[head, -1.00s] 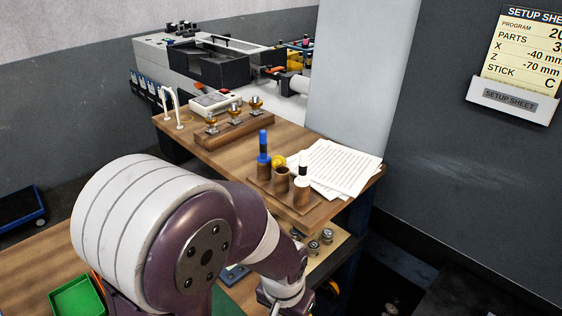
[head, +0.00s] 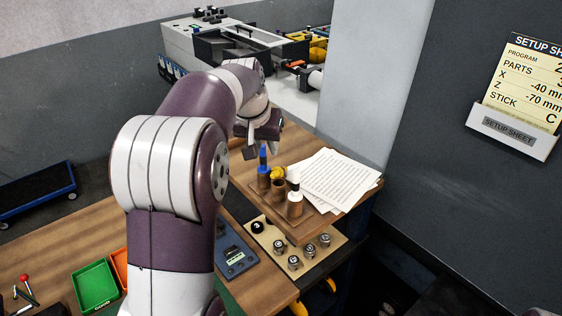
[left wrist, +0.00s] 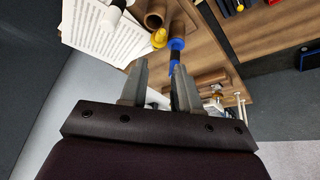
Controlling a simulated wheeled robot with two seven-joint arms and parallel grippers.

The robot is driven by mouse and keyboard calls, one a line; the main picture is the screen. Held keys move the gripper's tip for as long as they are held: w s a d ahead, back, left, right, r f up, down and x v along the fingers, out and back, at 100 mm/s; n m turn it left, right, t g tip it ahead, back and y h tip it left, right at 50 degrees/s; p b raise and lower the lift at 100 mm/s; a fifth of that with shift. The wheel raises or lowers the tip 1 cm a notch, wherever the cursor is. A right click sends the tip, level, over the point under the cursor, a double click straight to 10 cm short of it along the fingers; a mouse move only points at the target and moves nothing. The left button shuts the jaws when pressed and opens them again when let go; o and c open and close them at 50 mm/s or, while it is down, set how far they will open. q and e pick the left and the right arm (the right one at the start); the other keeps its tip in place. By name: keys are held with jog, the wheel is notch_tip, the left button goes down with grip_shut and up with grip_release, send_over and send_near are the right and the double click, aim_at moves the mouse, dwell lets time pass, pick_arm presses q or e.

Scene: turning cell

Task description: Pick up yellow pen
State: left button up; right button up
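My right gripper is not in view.
Printed sheets (head: 340,180) lie right of the holder. A grey wall panel (head: 365,80) stands behind them. A lower shelf holds several round metal parts (head: 295,262). A blue device (head: 236,255) and a green tray (head: 95,285) sit on the front bench.

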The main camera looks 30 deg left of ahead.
aim_at(273, 176)
pick_arm(q)
jog(key=x, duration=0.3)
jog(key=p+x, duration=0.1)
jog(key=x, duration=0.4)
jog(key=shift+s+f, duration=0.25)
jog(key=shift+f, duration=0.25)
jog(key=x, duration=0.1)
jog(key=p+x, duration=0.1)
jog(key=shift+s+d+f, duration=0.1)
jog(key=shift+f, duration=0.35)
jog(key=shift+a+f, duration=0.25)
jog(key=shift+d, duration=0.1)
grip_shut()
jog(key=shift+d, duration=0.1)
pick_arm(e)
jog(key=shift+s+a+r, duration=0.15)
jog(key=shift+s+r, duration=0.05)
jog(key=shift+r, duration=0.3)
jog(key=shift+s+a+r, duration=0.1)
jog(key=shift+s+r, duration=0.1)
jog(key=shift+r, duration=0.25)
